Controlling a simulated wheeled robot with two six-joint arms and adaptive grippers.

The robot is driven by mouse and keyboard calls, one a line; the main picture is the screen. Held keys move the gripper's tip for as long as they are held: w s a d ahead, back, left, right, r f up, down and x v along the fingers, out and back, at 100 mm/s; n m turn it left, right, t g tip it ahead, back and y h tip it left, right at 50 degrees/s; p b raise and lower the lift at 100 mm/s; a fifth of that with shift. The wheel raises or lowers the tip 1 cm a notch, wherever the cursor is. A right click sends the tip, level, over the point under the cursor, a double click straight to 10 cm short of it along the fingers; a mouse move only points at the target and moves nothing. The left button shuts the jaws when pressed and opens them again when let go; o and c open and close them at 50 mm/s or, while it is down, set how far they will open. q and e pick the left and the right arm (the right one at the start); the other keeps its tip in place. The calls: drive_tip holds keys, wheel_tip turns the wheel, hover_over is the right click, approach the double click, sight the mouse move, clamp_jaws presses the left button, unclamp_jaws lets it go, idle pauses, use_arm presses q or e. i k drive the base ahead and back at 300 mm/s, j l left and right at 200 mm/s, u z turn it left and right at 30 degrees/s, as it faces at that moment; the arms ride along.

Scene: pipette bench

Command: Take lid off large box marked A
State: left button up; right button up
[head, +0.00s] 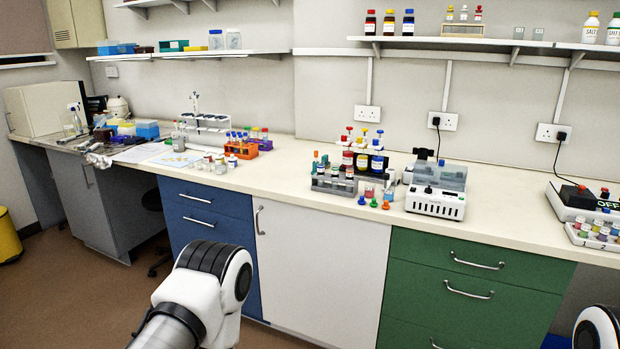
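I cannot make out a box with a readable A. A blue box (147,130) stands on the left part of the bench, and a blue box (117,49) and a teal box (173,45) sit on the left shelf. They are too small to read any marks or tell their lids apart. Neither gripper is in view. Only a white and black link of my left arm shows at the bottom, and a bit of my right arm at the lower right corner. Both are in front of the bench.
The bench (300,185) carries an orange tube rack (248,150), a grey rack (334,185) with bottles, loose coloured caps, a white device (436,200) and another device (583,200) at right. The bench between the orange and grey racks is mostly clear.

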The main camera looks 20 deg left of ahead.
sight(96, 118)
drive_tip(key=i+j+u, duration=0.2)
drive_tip(key=j+u, duration=0.3)
drive_tip(key=i+j+u, duration=0.35)
drive_tip(key=j+u, duration=0.15)
drive_tip(key=i+j+u, duration=0.7)
drive_tip(key=u, duration=0.25)
drive_tip(key=i+j+u, duration=0.1)
drive_tip(key=i+u, duration=0.15)
drive_tip(key=i, duration=1.75)
drive_tip(key=i+j+z, duration=0.15)
drive_tip(key=i+z, duration=0.35)
drive_tip(key=i+j+z, duration=0.95)
drive_tip(key=i+j, duration=0.1)
